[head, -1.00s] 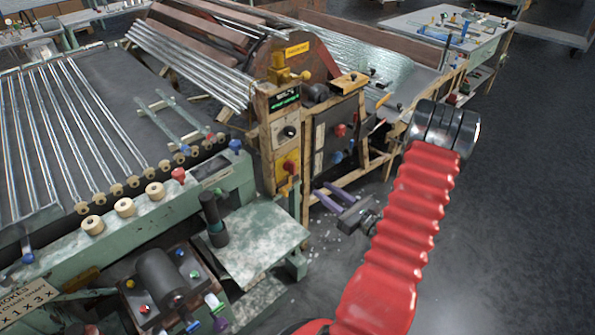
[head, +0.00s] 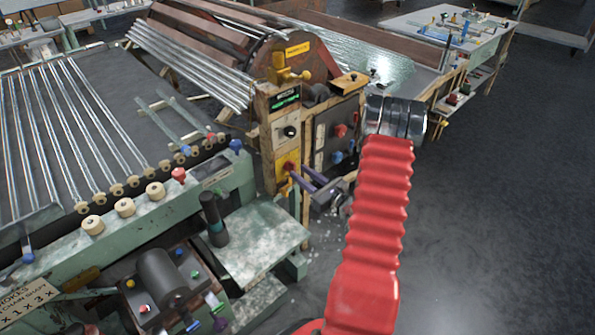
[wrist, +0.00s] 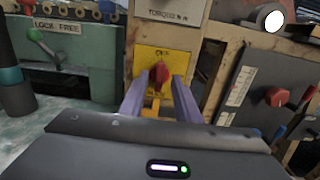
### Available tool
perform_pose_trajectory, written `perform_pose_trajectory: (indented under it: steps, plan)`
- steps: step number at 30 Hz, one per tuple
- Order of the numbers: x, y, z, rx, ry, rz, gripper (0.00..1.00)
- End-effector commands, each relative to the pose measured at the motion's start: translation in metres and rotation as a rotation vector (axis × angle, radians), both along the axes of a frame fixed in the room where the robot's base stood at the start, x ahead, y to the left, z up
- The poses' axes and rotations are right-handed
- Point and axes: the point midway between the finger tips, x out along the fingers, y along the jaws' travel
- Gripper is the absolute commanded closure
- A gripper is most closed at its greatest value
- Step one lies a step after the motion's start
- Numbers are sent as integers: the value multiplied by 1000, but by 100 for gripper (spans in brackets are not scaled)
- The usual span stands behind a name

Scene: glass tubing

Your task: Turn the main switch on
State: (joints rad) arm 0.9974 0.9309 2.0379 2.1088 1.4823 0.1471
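The main switch is a red knob (wrist: 160,74) on a yellow plate (wrist: 150,60) low on a wooden post, centred in the wrist view. Its small lettering is too blurred to read. In the head view the yellow plate (head: 287,168) is on the post's front face. My gripper (wrist: 157,86) has its two purple fingers apart, one on each side of the red knob as seen from the wrist. I cannot tell whether they touch it. In the head view my gripper (head: 302,176) reaches toward the plate, its fingers partly covering the area beside it.
A dark panel with a red knob (head: 340,130) and a blue knob (head: 337,157) stands right of the post. A black knob (head: 290,131) is above the switch. A green machine (wrist: 65,60) with a green lever is at left. Open floor (head: 500,220) lies right.

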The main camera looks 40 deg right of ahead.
Motion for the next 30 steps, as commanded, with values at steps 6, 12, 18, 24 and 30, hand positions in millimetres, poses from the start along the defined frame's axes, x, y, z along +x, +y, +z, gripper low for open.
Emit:
perform_pose_trajectory:
  steps: [6,12,18,24,30]
  plan:
    - [24,1,-1,1,1,1,70]
    - [28,1,0,1,1,-1,70]
    - [28,1,0,1,1,-1,72]
    - [28,0,0,1,1,-1,86]
    - [28,0,0,1,1,-1,100]
